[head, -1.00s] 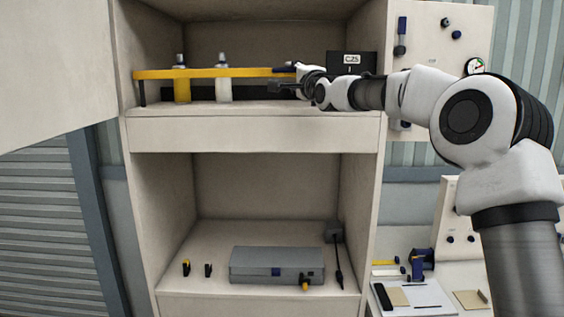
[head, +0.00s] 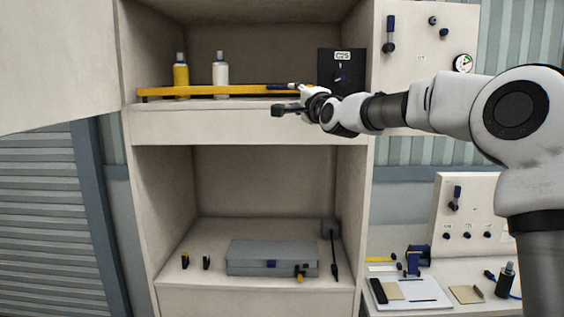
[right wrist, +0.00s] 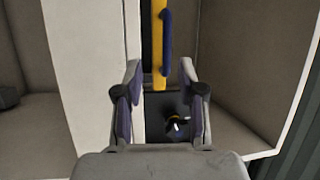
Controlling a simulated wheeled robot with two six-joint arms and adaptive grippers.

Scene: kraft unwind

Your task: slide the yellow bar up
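The yellow bar (head: 215,91) lies level across the front of the upper shelf, low in front of the bases of two bottles. A blue handle (head: 283,86) is on its right part. The bar also shows in the right wrist view (right wrist: 159,40), with the blue handle (right wrist: 167,42) along it. My right gripper (head: 278,109) is just below the handle, in front of the shelf edge. In the right wrist view its fingers (right wrist: 159,70) are spread, with nothing held; the bar appears beyond them. My left gripper is not in view.
A yellow bottle (head: 181,78) and a white bottle (head: 220,78) stand behind the bar. A black box (head: 342,70) with a knob stands at the shelf's right end. A grey case (head: 272,258) lies in the lower compartment. A large pale panel (head: 55,60) fills the upper left.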

